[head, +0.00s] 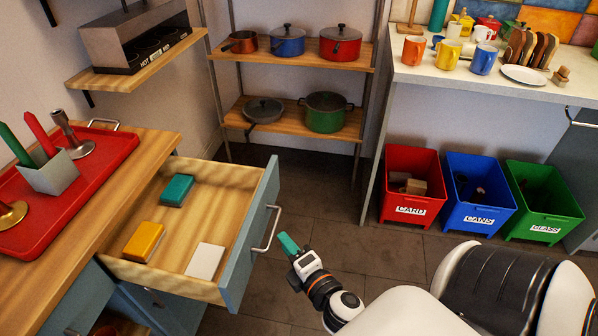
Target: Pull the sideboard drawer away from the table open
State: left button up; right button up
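The sideboard (152,140) stands at the left, with a wooden top and blue-grey fronts. One of its drawers (225,175) is pulled well out to the right, showing its pale wooden inside. A teal block (176,190), a yellow block (144,241) and a white block (205,261) lie in it. The drawer's metal bar handle (268,230) is on its blue-grey front. My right gripper (288,245), with a teal tip, is just right of the handle and looks apart from it. Its finger gap is not clear. My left gripper is out of view.
A red tray (122,143) with candles and candlesticks is on the sideboard. A pan rack (290,122) stands behind the drawer. Red (411,210), blue (478,215) and green (541,217) bins stand under the counter (440,78). The floor (370,262) between is clear.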

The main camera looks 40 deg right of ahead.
jog(key=s, duration=0.3)
jog(key=s+b, duration=0.1)
jog(key=s, duration=0.1)
jog(key=shift+a+r, duration=0.3)
jog(key=shift+r, duration=0.05)
jog(key=s+a+f+m+g+y+p, duration=0.1)
jog(key=s+a+f+m+g+p, duration=0.15)
jog(key=f, duration=0.75)
jog(key=s+a+f+m+g+p, duration=0.1)
jog(key=s+f+m+g, duration=0.2)
jog(key=f, duration=0.6)
jog(key=s+a+f+m+g+y+p, duration=0.1)
jog(key=s+a+f+m+g, duration=0.15)
jog(key=f, duration=0.75)
jog(key=s+d+f+m+g+p, duration=0.1)
jog(key=s+f+m+g, duration=0.2)
jog(key=s, duration=0.6)
jog(key=s+d+f+m+g+p, duration=0.1)
jog(key=s+f+m+g, duration=0.3)
jog(key=s+f, duration=0.4)
jog(key=shift+s+d+f+m+p, duration=0.3)
jog(key=shift+s+d, duration=0.25)
jog(key=shift+s, duration=0.3)
